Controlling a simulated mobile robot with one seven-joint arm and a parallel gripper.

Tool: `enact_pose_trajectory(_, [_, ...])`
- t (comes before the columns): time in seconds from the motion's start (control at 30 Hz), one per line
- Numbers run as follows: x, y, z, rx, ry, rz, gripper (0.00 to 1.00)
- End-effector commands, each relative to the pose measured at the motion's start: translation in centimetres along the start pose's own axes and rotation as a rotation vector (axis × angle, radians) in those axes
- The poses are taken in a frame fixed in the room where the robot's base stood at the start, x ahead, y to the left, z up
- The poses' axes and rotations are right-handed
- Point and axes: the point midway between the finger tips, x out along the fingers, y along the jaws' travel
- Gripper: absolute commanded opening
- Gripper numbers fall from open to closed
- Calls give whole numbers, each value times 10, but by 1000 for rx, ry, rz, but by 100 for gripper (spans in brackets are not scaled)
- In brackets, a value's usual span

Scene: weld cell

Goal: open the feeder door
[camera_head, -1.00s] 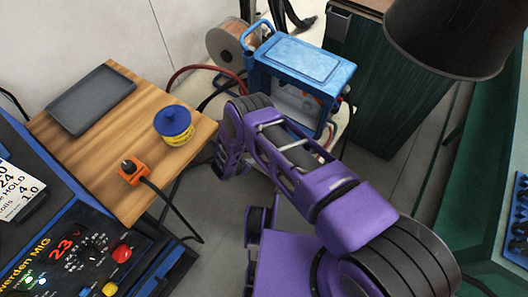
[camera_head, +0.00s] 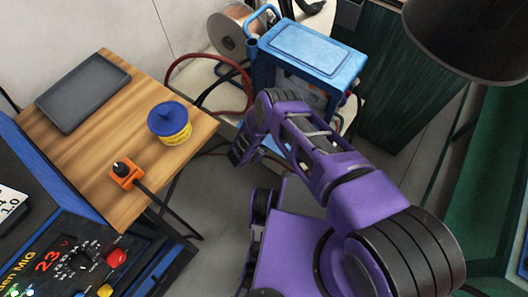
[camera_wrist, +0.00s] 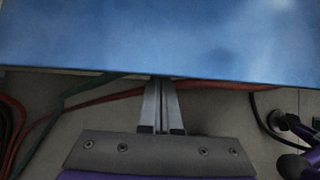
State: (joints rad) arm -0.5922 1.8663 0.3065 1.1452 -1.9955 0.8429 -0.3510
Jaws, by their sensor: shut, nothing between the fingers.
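The blue feeder (camera_head: 312,50) stands at the top centre of the head view, with a handle on its left. Its front is largely hidden behind my arm, and I cannot tell how the door stands. In the wrist view a broad blue panel (camera_wrist: 160,35) fills the upper part; I cannot tell whether it is the door. My gripper (camera_wrist: 161,82) is shut and empty, with its fingertips at the panel's lower edge; contact is unclear.
A wire spool (camera_head: 231,28) and a red hose (camera_head: 199,107) are beside the feeder. A wooden table (camera_head: 88,165) at left holds a grey tray (camera_head: 84,91), a blue-lidded tub (camera_head: 171,123) and an orange switch box (camera_head: 124,173). A dark green cabinet (camera_head: 398,85) stands right.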

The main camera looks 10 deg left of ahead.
Motion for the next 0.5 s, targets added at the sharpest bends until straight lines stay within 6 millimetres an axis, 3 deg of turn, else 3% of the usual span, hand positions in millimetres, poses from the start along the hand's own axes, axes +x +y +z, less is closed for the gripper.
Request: enact_pose_trajectory(0.5, [-12, 12, 12, -8, 0, 5, 0])
